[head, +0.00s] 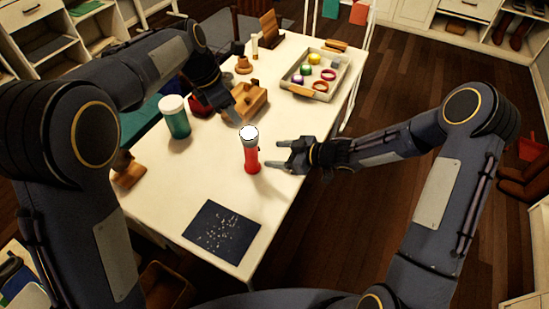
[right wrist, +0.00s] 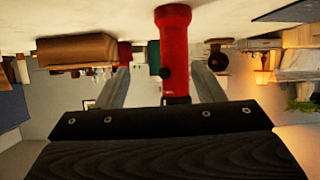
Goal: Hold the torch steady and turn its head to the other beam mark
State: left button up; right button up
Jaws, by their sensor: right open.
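The beam marks are too small to make out.
A green jar with a white lid (head: 175,117) stands left of the torch. A wooden holder (head: 249,101) is behind it. A dark speckled mat (head: 222,231) lies in front. The table around the torch's base is clear.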

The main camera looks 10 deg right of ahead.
aim_at(252, 158)
jog(key=shift+s+a+f+n+g+y, duration=0.2)
jog(key=shift+a+f+y, duration=0.1)
jog(key=shift+a, duration=0.15)
jog(key=shift+s+a+f+n+g+y, duration=0.1)
jog(key=shift+s+a+f+g+y, duration=0.1)
jog(key=shift+a+f, duration=0.15)
jog(key=x, duration=0.7)
jog(key=shift+w+a, duration=0.2)
jog(key=shift+a, duration=0.05)
jog(key=c, duration=1.2)
